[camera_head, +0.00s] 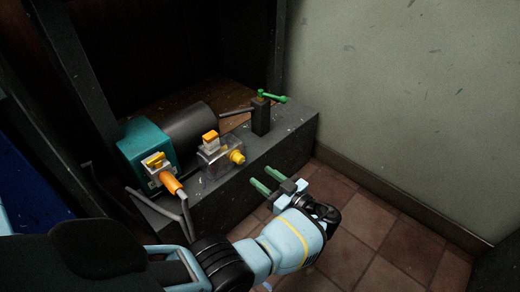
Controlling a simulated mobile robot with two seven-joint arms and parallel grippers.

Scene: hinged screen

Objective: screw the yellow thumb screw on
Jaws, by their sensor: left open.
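The yellow thumb screw (237,157) sits at the right side of a small grey, glassy-looking block (217,160) with an orange top (210,138). Whether its thread is engaged cannot be told. My left gripper (260,175) is to the right of and nearer than the screw, with its two green fingers apart and pointing up-left towards it. Nothing shows between the fingers, and a gap appears between them and the screw. My right gripper is not in view.
The block stands on a dark bench (287,145). A teal housing (146,142) with a dark cylinder (190,128) and an orange handle (171,183) is at left. A dark post with a green lever (272,97) stands behind right. Tiled floor (365,220) lies open at right.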

